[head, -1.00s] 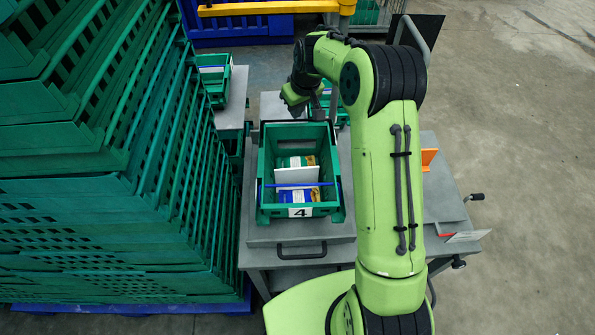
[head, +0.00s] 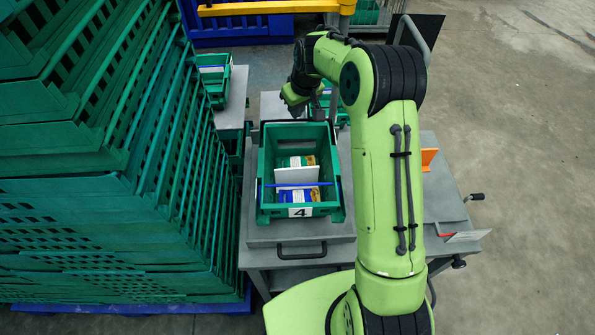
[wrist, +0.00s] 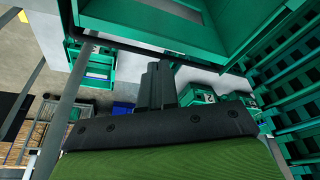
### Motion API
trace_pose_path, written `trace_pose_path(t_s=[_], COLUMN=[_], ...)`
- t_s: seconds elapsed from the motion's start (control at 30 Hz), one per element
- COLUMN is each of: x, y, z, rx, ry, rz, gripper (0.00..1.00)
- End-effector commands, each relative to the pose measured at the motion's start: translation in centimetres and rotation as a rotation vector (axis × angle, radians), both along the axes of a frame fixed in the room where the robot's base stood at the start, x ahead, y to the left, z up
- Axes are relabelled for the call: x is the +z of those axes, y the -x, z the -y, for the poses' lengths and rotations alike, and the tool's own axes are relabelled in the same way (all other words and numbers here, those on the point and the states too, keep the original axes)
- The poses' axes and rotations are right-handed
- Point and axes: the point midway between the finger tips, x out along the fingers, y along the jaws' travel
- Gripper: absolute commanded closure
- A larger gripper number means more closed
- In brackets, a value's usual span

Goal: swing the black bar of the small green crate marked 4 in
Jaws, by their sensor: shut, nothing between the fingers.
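The small green crate marked 4 (head: 265,170) stands on a grey cart top, its number label facing the near side. It holds packs, a white divider and a blue strip across it. Its black bar (head: 263,132) shows as a thin dark line at the far rim, outside the crate. In the wrist view the black bar (wrist: 130,43) runs along the green crate wall (wrist: 150,25). My gripper (head: 297,108) is at the crate's far side. In the wrist view its dark fingers (wrist: 157,68) are shut and empty, close to the bar; I cannot tell whether they touch it.
A tall stack of green crates (head: 110,215) stands close on the left. Another small green crate (head: 213,75) sits on a grey surface behind. An orange piece (head: 429,158) stands on the cart at right. The floor (head: 530,150) at right is clear.

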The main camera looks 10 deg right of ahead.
Motion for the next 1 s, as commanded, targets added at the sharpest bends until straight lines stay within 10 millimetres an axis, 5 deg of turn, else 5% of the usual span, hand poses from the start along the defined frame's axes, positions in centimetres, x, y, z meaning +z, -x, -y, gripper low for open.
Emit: trace_pose_path(t_s=[1.0], x=[-0.19], y=[-0.86], z=[0.16], rx=[-0.001], ry=[-0.001], rz=[0.000], gripper=[1.00])
